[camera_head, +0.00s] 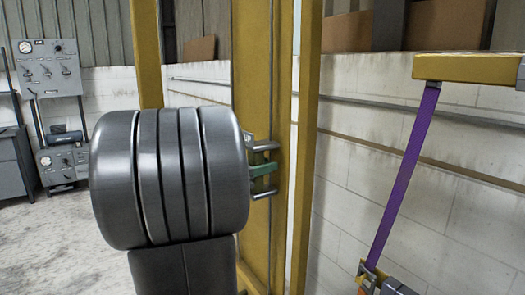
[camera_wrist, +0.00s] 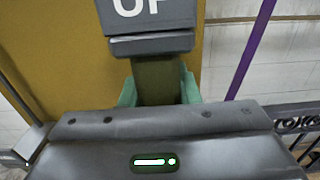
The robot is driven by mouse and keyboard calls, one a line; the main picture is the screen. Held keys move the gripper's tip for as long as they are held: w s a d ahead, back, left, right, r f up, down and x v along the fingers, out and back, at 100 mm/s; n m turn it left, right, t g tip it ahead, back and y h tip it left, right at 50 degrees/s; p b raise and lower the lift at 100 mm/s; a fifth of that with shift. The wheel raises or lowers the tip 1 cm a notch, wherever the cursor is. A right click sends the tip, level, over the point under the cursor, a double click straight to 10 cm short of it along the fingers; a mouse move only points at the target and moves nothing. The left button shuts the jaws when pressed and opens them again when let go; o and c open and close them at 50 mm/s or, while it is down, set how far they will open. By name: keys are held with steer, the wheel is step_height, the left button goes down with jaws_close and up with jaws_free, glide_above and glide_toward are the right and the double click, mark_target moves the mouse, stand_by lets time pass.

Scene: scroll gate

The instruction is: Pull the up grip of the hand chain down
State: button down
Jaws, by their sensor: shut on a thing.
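The up grip (camera_wrist: 150,45) is a grey block with white "UP" lettering, near the top middle of the wrist view. My gripper (camera_wrist: 160,92) has its two green fingers around a dark olive part just below the block, and is shut on it. In the head view, my gripper (camera_head: 264,172) shows as a green finger between grey bars in front of a yellow post. My own grey arm covers much of that view's middle and hides part of the gripper.
A yellow post (camera_head: 252,70) stands right behind my gripper. A purple strap (camera_head: 405,175) hangs slanted from a yellow beam (camera_head: 465,68) at the right. A pale block wall (camera_head: 450,215) lies behind. Grey control boxes (camera_head: 50,68) stand at the far left, with open floor before them.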

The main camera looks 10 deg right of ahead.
mark_target(273, 266)
step_height(273, 266, down, 34)
steer(key=b, duration=1.8)
steer(key=shift+s+r, duration=0.1)
steer(key=c, duration=1.1)
jaws_free()
steer(key=shift+r, duration=0.15)
steer(key=shift+a, duration=0.1)
steer(key=p+v, duration=0.2)
steer(key=v, duration=1.1)
steer(key=shift+a, duration=0.35)
steer(key=shift+b+x, duration=0.85)
steer(key=shift+x, duration=6.15)
